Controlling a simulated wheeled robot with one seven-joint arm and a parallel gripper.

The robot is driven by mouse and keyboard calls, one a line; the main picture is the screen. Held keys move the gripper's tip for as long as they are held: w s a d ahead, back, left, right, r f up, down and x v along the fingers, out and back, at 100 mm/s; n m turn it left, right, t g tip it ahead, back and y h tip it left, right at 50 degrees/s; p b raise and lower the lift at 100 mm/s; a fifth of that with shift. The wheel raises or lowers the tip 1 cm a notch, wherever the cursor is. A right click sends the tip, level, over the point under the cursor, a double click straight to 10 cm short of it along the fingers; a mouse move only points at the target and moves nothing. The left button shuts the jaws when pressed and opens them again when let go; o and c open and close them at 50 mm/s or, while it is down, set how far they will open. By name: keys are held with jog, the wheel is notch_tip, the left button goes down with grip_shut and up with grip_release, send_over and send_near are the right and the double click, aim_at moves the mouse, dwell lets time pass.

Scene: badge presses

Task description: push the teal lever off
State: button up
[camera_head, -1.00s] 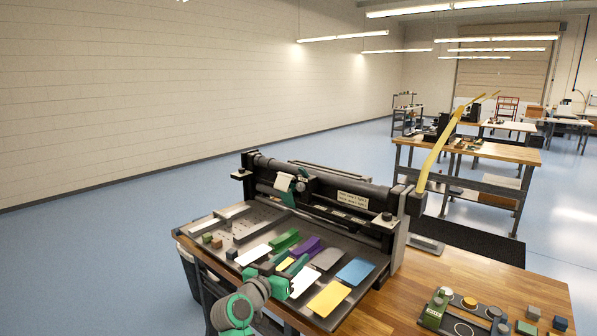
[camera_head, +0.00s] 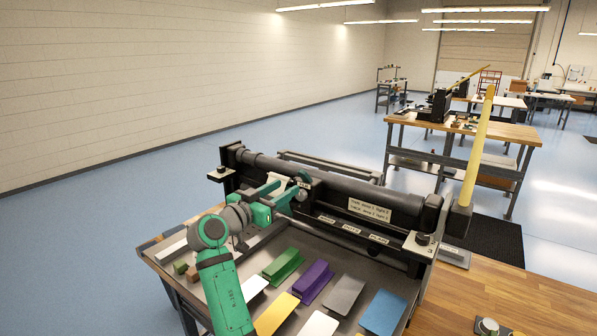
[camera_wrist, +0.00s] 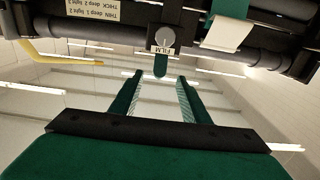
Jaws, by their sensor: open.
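The teal lever (camera_wrist: 161,68) shows in the wrist view as a short rounded handle. It sticks out of a round grey pivot on a dark block labelled FILM. In the head view the lever (camera_head: 305,177) is small and partly crowded by my gripper, at the left-middle of the press front. My gripper (camera_wrist: 159,79) is open and empty. Its two fingertips stand either side of the lever's tip in the wrist picture; I cannot tell whether they touch it. In the head view my gripper (camera_head: 284,192) reaches toward the press from the left.
The black press (camera_head: 340,196) spans the bench, with a sign plate (camera_head: 369,209) on it. A white flap (camera_wrist: 228,33) hangs beside the lever. A tall yellow handle (camera_head: 478,150) rises at the press's right end. Purple (camera_head: 312,282) and green (camera_head: 283,266) pieces lie on the tray.

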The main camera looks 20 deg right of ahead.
aim_at(303, 177)
jog(key=x, duration=1)
jog(key=shift+w+d, duration=0.2)
jog(key=shift+w, duration=0.05)
grip_shut()
